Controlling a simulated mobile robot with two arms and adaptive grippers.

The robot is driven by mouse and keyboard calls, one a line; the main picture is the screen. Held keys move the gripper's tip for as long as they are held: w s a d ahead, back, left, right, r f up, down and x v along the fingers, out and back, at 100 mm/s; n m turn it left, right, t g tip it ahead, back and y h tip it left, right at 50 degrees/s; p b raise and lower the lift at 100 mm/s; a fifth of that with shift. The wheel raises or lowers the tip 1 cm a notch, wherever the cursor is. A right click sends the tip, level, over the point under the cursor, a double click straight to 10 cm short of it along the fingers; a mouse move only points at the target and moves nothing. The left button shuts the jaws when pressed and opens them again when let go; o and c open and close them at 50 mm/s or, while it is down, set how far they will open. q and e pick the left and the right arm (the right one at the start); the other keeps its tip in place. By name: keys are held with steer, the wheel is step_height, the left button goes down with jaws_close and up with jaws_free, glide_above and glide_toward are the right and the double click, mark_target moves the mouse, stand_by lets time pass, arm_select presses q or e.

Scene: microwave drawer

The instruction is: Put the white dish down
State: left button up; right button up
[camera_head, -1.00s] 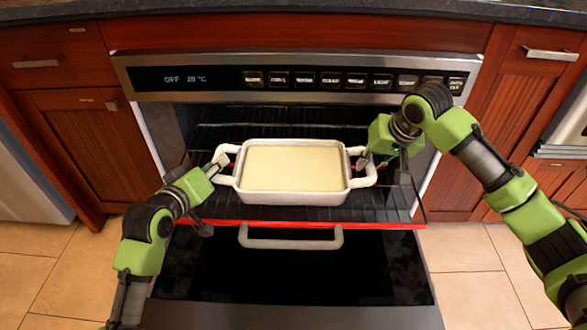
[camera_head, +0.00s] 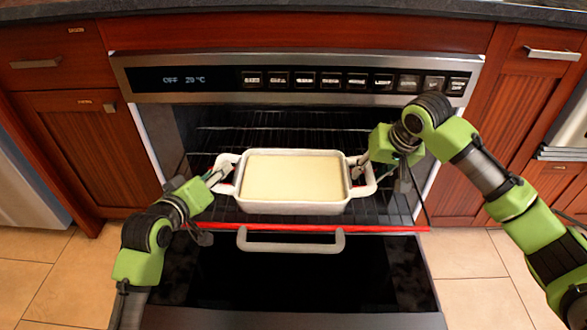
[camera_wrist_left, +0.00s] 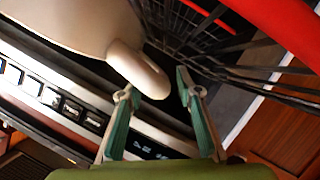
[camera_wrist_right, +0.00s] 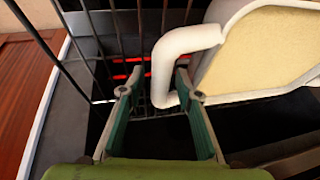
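The white dish (camera_head: 293,207), filled with something pale yellow, is level over the pulled-out oven rack (camera_head: 385,213) and looks to rest on it. My left gripper (camera_head: 221,172) is at the dish's left handle. In the left wrist view its fingers are apart, with the handle (camera_wrist_left: 140,72) between them and a gap to one finger. My right gripper (camera_head: 360,166) is at the right handle. In the right wrist view its fingers are apart, with the handle (camera_wrist_right: 163,68) between them, close to the right finger. The dish's underside is hidden.
The rack has a red front edge (camera_head: 310,228). The open oven door (camera_head: 290,285) with its grey handle (camera_head: 290,241) lies below and in front. The control panel (camera_head: 300,79) is above the cavity. Wooden cabinets flank the oven. Bare rack shows behind the dish.

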arm_select(q)
steer(key=v, duration=1.1)
steer(key=shift+s, duration=0.4)
steer(key=shift+r, duration=0.1)
arm_select(e)
steer(key=v, duration=1.2)
arm_select(q)
steer(key=shift+s, duration=0.1)
